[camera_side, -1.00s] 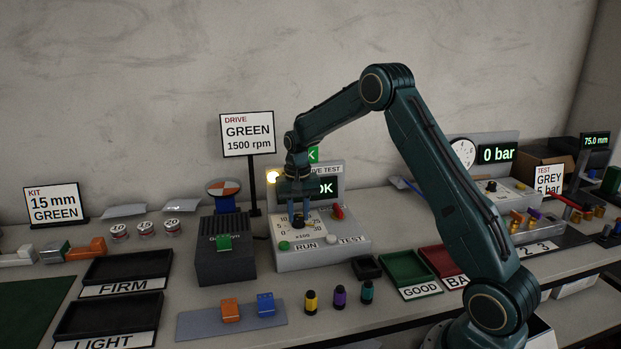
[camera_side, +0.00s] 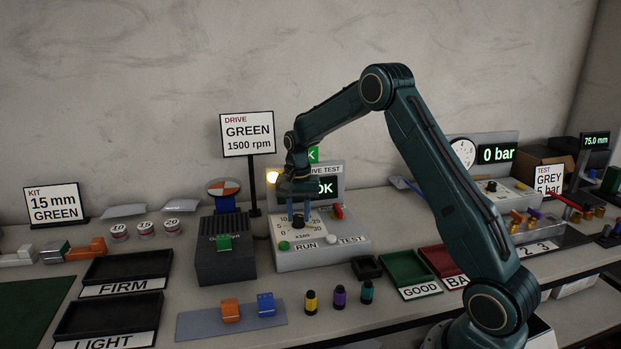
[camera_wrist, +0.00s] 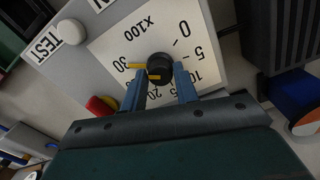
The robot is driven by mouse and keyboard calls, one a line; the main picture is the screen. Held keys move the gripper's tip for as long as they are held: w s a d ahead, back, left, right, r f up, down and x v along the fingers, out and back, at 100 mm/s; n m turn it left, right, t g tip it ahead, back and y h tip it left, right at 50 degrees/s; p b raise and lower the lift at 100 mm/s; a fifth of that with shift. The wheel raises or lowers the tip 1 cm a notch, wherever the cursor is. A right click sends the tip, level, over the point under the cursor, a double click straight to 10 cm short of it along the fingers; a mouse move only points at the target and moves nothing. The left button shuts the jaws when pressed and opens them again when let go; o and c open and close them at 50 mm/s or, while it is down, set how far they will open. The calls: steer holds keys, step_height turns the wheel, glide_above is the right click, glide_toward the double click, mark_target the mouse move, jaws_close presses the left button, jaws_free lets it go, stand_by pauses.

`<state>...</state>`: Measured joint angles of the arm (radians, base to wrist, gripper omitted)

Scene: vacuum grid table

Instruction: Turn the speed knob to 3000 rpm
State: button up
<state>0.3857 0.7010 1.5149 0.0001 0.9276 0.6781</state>
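The speed knob (camera_side: 298,221) is a small black knob on the white dial plate (camera_side: 315,228) of the drive test unit. In the wrist view the knob (camera_wrist: 160,66) has yellow marks, and the pointer lies toward the 30 on the x100 scale. My gripper (camera_side: 298,216) is over the dial, its two blue fingers apart. In the wrist view my gripper (camera_wrist: 160,72) has one finger on each side of the knob, with gaps visible; nothing is clamped. The unit's screen (camera_side: 325,187) reads OK, partly hidden by my gripper.
A green RUN button (camera_side: 284,246), a white TEST button (camera_side: 330,239) and a red control (camera_side: 338,212) surround the dial. The drive sign (camera_side: 248,134) reads GREEN 1500 rpm. A dark slotted block (camera_side: 224,262) stands left of the unit.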

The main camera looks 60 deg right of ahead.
mark_target(298, 216)
steer(key=o, duration=0.3)
steer(key=shift+r, duration=0.15)
step_height(298, 216, up, 14)
steer(key=shift+f, duration=0.2)
stand_by(0.5)
